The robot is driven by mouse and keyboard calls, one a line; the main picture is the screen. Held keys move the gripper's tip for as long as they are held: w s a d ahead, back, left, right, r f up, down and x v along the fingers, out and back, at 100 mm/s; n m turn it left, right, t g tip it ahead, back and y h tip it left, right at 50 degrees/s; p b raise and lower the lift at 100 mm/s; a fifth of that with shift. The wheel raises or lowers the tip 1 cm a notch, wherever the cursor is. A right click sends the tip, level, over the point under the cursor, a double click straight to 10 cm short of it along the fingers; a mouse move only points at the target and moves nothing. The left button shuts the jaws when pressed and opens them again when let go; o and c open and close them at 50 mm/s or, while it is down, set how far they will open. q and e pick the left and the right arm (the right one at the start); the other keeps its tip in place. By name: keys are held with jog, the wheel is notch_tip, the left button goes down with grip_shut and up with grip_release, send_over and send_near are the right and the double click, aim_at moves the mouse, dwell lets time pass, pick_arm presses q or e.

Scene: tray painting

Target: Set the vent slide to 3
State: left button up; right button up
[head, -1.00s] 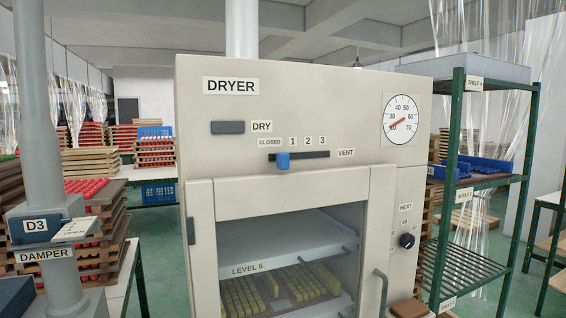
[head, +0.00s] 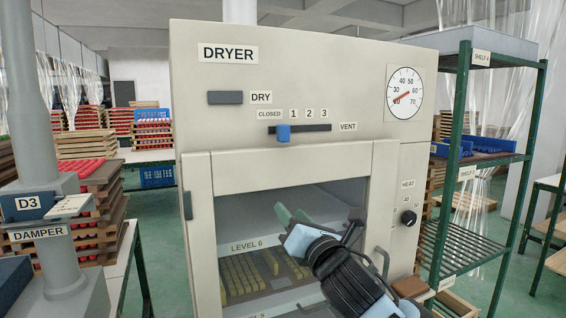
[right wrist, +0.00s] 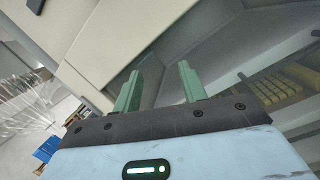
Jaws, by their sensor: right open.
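The vent slide is a blue knob (head: 283,133) on a dark horizontal track (head: 312,128) on the dryer's front panel. The marks 1, 2 and 3 run rightward above the track. My right gripper (head: 291,213) is in front of the dryer window, below the vent slide and apart from it. Its green fingers also show in the right wrist view (right wrist: 158,88), spread open with nothing between them. My left gripper is not in view.
The dryer (head: 350,60) has a window frame below the panel, with a tray of yellow blocks (head: 250,270) inside. A heat knob (head: 408,217) and dial (head: 404,93) are at right. A green shelf rack (head: 460,150) stands right, the damper column (head: 55,235) left.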

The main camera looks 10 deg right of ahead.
aim_at(286, 135)
notch_tip(286, 135, up, 13)
jog(key=n+t, duration=0.2)
jog(key=n, duration=0.3)
jog(key=shift+s+d+r, duration=0.15)
jog(key=shift+s+d, duration=0.15)
jog(key=shift+s, duration=0.15)
jog(key=shift+w, duration=0.1)
jog(key=shift+x, duration=3.8)
jog(key=shift+r, duration=0.15)
grip_shut()
